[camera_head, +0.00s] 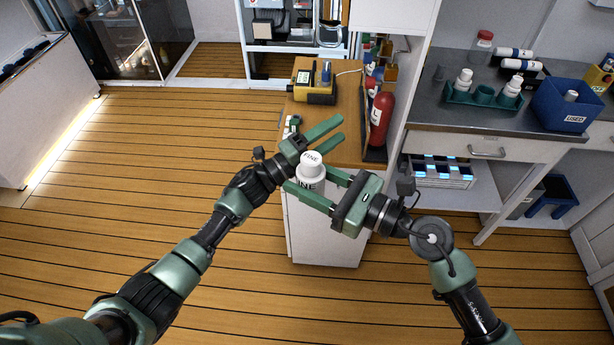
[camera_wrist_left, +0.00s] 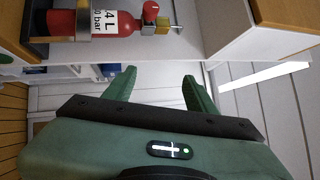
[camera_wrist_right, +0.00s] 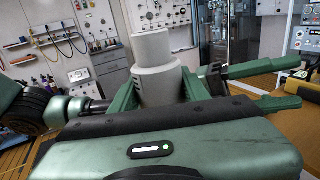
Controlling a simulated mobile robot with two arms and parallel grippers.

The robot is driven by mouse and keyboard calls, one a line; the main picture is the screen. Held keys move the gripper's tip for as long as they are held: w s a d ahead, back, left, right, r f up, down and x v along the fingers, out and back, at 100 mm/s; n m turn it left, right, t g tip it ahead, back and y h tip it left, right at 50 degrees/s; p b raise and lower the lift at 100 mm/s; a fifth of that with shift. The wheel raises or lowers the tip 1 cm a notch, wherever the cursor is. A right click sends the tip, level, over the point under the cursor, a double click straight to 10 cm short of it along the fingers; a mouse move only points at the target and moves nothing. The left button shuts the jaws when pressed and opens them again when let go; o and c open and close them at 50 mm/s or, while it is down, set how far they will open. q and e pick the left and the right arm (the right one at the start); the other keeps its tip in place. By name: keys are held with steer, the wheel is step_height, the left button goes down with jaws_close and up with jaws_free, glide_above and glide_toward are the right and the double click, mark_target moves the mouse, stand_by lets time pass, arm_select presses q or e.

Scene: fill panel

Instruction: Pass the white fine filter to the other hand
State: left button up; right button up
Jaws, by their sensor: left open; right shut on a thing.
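The white fine filter (camera_head: 311,168) is a white bottle-like cylinder with a narrower top marked "FINE". My right gripper (camera_head: 308,181) is shut on its body and holds it upright in the air. In the right wrist view the filter (camera_wrist_right: 156,66) stands between the fingers. My left gripper (camera_head: 338,130) is open and empty, just beyond the filter's top in the head view, its fingers pointing up and right. No contact between it and the filter is clear. In the left wrist view its two fingers (camera_wrist_left: 159,76) are apart with nothing between them.
A wooden-topped cabinet (camera_head: 340,92) lies beneath and beyond the grippers, with a yellow device (camera_head: 314,87) on it. The right counter (camera_head: 450,118) holds a green rack (camera_head: 484,97) of white bottles and a blue bin (camera_head: 561,106).

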arm_select(q)
steer(key=s+a+f+n+t+y, duration=0.1)
steer(key=a+f+n+y, duration=0.4)
steer(key=f, duration=0.6)
steer(key=s+a+f+n+t+y, duration=0.15)
steer(key=a+f+n+y, duration=0.25)
steer(key=f+n, duration=0.5)
steer(key=s+a+f+n+g+y, duration=0.2)
steer(key=s+a+f, duration=0.3)
steer(key=f, duration=0.5)
steer(key=s+a+f+n+g+y, duration=0.2)
steer(key=s+f, duration=0.5)
steer(key=f, duration=0.3)
steer(key=s+a+f+n+g+y, duration=0.1)
steer(key=s+a+f+n+g, duration=0.15)
steer(key=s+f, duration=0.5)
steer(key=s+a+f+n+g+y, duration=0.25)
steer(key=s+f, duration=0.25)
steer(key=s, duration=0.6)
steer(key=s+a+f+n+g, duration=0.1)
steer(key=s+f+n+g, duration=0.1)
steer(key=s, duration=0.9)
steer(key=s+a+f+n+g, duration=0.2)
steer(key=s+f+g, duration=0.1)
steer(key=s, duration=0.9)
